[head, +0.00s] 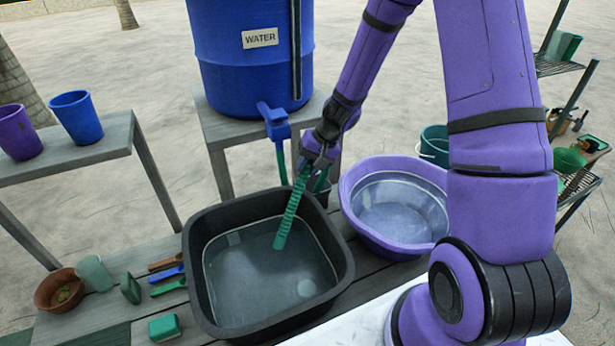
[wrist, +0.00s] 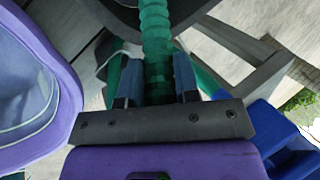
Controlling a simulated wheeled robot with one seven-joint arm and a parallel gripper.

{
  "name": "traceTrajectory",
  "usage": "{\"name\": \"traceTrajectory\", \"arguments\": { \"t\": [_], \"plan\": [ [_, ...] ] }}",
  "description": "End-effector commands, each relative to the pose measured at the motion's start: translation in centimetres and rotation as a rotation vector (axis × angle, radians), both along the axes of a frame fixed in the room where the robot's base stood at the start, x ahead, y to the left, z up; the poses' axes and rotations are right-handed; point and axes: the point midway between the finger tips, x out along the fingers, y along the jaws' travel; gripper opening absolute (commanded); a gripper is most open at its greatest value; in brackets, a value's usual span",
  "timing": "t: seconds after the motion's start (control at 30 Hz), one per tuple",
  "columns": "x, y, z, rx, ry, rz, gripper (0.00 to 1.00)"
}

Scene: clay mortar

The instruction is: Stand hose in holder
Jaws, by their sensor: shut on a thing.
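The green ribbed hose (head: 288,217) slants down from my gripper (head: 312,160), its lower end over the water in the black basin. In the wrist view the hose (wrist: 156,30) runs between the two fingers of my gripper (wrist: 157,80), which are shut on it. A smooth green length (head: 282,163) hangs under the blue tap (head: 275,122), just left of my gripper. A small dark green thing (head: 324,188) stands right behind and below my gripper, mostly hidden; I cannot tell whether it is the holder.
The black basin (head: 196,275) of water and a purple tub (head: 352,208) stand side by side on the slatted bench. A blue water barrel (head: 240,75) stands on a stand behind. Brushes, scoops and a pot (head: 52,291) lie left. A shelf with tools is at right.

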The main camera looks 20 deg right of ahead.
Motion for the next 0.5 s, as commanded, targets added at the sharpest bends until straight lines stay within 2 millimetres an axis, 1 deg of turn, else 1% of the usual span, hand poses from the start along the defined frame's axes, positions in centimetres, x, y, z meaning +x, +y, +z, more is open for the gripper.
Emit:
{"name": "traceTrajectory", "arguments": {
  "t": [0.03, 0.1, 0.3, 0.5],
  "plan": [
    [0.0, 0.0, 0.7, -0.002, -0.003, 0.003, 0.07],
    [0.0, 0.0, 1.4, -0.001, -0.003, 0.002, 0.07],
    [0.1, 0.0, 2.9, 0.0, -0.001, 0.0, 0.07],
    [0.7, -1.0, 4.5, -0.001, -0.003, 0.0, 0.07]
  ]
}}
